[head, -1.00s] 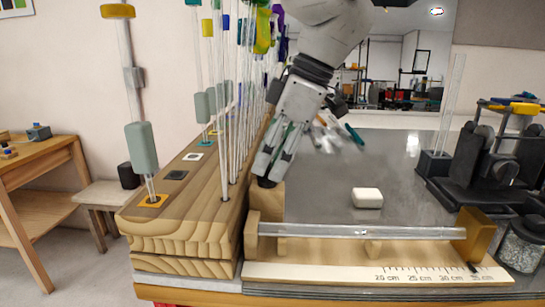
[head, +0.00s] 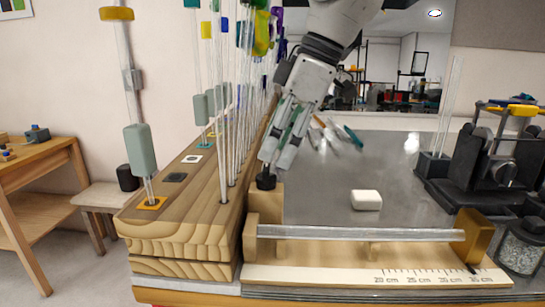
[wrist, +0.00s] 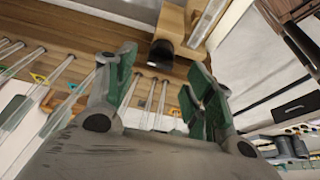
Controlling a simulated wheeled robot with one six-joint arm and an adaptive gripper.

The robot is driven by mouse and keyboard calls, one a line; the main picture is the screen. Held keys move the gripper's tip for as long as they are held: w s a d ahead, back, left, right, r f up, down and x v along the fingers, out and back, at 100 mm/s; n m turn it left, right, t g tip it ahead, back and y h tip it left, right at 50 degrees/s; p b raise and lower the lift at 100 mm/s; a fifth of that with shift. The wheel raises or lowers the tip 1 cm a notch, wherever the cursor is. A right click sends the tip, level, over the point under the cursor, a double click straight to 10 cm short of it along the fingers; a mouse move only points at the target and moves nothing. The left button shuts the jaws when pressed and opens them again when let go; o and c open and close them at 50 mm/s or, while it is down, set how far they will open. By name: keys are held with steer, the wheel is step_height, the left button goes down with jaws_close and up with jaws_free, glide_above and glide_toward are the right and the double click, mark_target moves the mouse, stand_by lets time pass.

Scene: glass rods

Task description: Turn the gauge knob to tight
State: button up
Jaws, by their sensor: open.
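The gauge knob (head: 266,181) is a small black cylinder on top of the wooden end block (head: 264,207) at the left of the measuring gauge. A clear glass rod (head: 360,233) lies along the gauge, in front of the knob, above a printed centimetre scale (head: 415,275). My gripper (head: 277,160) is open, its fingers tilted down just above and slightly right of the knob. It looks apart from the knob and empty. In the wrist view the dark knob (wrist: 161,53) shows beyond and between the open fingers (wrist: 160,72). Its tight marking cannot be made out.
A wooden rack (head: 185,220) with several upright glass rods stands close on the left. A white eraser-like block (head: 366,200) lies on the grey tabletop (head: 325,185). A black device (head: 490,160) stands at right. The tabletop between is mostly clear.

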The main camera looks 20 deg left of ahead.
steer(key=v, duration=0.8)
steer(key=shift+r, duration=0.25)
steer(key=shift+w+d, duration=0.1)
steer(key=shift+d, duration=0.1)
steer(key=w+d+f+m+t, duration=0.1)
steer(key=w+d+f+m, duration=0.2)
steer(key=d, duration=0.7)
steer(key=w+d+f+m+t+h, duration=0.15)
steer(key=d+m, duration=0.35)
steer(key=d, duration=0.5)
steer(key=w+d+f+m+t+y, duration=0.1)
steer(key=w+d+f+m+t, duration=0.2)
steer(key=d, duration=0.7)
steer(key=s+d+f+m+h, duration=0.1)
steer(key=s+d+f+m, duration=0.2)
steer(key=d, duration=0.3)
steer(key=s+d+f+m+h, duration=0.1)
steer(key=s+d+f+m, duration=0.2)
steer(key=d, duration=0.4)
steer(key=s+d+f+m+h, duration=0.1)
steer(key=s+d+f+m, duration=0.2)
steer(key=d, duration=0.3)
steer(key=shift+s+d+f+m+h, duration=0.25)
steer(key=shift+d+f+m+h, duration=0.1)
steer(key=shift+m, duration=0.45)
